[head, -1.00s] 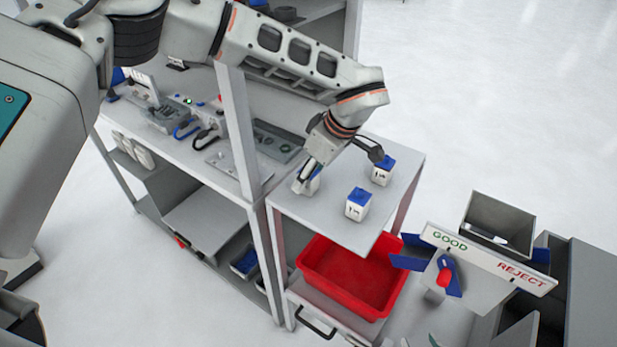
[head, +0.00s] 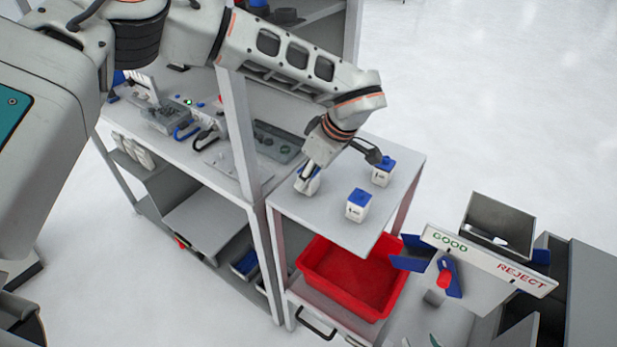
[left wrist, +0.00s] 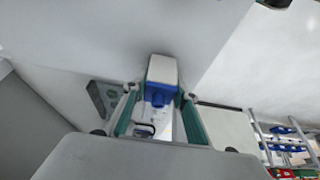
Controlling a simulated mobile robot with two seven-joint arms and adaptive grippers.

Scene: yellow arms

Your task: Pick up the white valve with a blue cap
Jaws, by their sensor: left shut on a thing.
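Three white valves with blue caps are on the upper shelf in the head view. One (head: 357,206) stands near the front edge and one (head: 383,171) stands at the back right; both are upright and apart. The third valve (head: 308,184) is at my left gripper (head: 310,174), mostly hidden by it. In the left wrist view this valve (left wrist: 162,71) sits between the two fingers of the left gripper (left wrist: 158,108), which is shut on it. Its blue cap points toward the palm. I cannot tell whether it still touches the shelf. No right gripper can be made out.
A grey post (head: 238,135) rises left of the gripper. A red bin (head: 352,282) is below the shelf. A GOOD/REJECT sign (head: 490,259) stands at the right. The shelf is clear between the valves.

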